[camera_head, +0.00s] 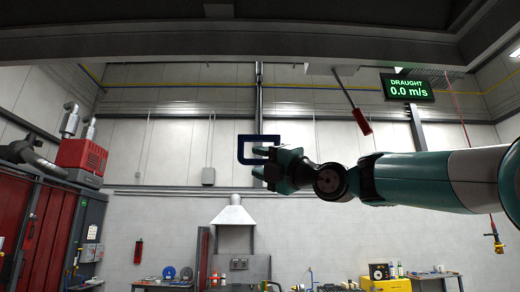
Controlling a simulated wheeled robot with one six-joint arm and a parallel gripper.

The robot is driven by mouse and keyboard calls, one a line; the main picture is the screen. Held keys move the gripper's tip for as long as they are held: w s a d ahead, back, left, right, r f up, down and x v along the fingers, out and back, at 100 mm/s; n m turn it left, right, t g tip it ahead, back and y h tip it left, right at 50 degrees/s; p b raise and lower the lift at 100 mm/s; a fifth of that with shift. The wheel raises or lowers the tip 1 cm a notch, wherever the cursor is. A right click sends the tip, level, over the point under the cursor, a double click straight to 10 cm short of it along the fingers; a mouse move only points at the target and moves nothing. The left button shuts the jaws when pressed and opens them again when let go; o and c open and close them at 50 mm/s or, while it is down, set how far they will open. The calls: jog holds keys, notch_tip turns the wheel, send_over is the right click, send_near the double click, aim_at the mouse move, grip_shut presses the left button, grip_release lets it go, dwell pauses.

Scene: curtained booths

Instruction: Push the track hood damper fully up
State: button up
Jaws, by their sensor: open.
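The damper lever, a thin rod with a red grip (362,121), hangs from the overhead hood structure right of centre. It slants down to the right, with the red grip at its low end. My gripper (257,162) is in the middle of the view, pointing left, with its teal fingers apart and nothing seen between them. A dark blue square frame shows at the fingers; I cannot tell whether it is part of the gripper. The gripper is left of and lower in the picture than the red grip, apart from it. A green-lit draught sign (407,87) reads 0.0 m/s.
Dark overhead beams span the top. A red machine (82,158) with ducting stands at left. A pale hood (232,214) sits on the back wall above workbenches, with a yellow cabinet (385,283) at lower right. Open air lies between my gripper and the red grip.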

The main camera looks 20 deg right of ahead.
aim_at(263, 141)
jog(key=shift+w+a+r, duration=0.1)
jog(key=shift+w+a, duration=0.1)
jog(key=shift+w, duration=0.1)
grip_shut()
notch_tip(263, 141, up, 5)
jog(key=shift+r+p, duration=0.15)
jog(key=shift+p, duration=0.2)
jog(key=shift+s+d+r, duration=0.1)
jog(key=shift+s+r, duration=0.05)
jog(key=shift+r, duration=0.3)
grip_release()
jog(key=shift+f, duration=0.1)
